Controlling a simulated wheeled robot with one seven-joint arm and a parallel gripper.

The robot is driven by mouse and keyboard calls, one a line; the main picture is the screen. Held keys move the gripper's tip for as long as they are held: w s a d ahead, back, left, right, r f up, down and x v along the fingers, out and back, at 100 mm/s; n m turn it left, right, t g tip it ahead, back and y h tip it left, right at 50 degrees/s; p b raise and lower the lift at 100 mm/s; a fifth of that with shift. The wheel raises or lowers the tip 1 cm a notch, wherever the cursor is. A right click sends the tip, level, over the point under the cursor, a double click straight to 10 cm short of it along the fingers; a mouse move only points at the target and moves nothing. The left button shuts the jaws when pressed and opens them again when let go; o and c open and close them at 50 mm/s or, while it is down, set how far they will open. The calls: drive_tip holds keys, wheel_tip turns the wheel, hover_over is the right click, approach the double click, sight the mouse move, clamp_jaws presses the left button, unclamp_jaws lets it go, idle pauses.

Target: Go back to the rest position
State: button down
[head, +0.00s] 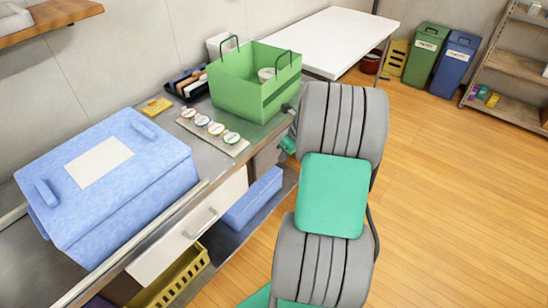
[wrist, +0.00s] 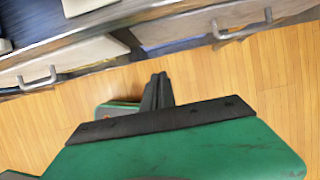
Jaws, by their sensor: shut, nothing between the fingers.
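My gripper (wrist: 159,78) is shut and empty in the wrist view. Its dark fingers are together over the wooden floor, in front of the counter's drawer fronts. In the head view my grey and green arm stands folded at the right of the counter and hides most of the gripper; I cannot make out the fingers there.
A steel counter (head: 184,126) runs along the wall at the left. It bears a blue box (head: 130,190), a green bag (head: 235,95) and a strip with several round lids (head: 189,113). A yellow crate (head: 172,285) sits below. The wooden floor (head: 450,200) at right is clear.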

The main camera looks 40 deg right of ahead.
drive_tip(key=s+a+f+n+g, duration=0.2)
drive_tip(key=s+a+n, duration=0.2)
drive_tip(key=s+n, duration=0.6)
drive_tip(key=s+a+f+n+g, duration=0.1)
drive_tip(key=s+a+n+g, duration=0.4)
drive_tip(key=n, duration=0.9)
drive_tip(key=w+a+r+n+t, duration=0.1)
drive_tip(key=a+r+n+t, duration=0.2)
drive_tip(key=a+r, duration=0.4)
drive_tip(key=w+a+r+n+t+h, duration=0.1)
drive_tip(key=a+r+n+t, duration=0.2)
drive_tip(key=a, duration=1)
wheel_tip(320, 180, up, 4)
drive_tip(key=n, duration=0.3)
drive_tip(key=shift+w, duration=0.3)
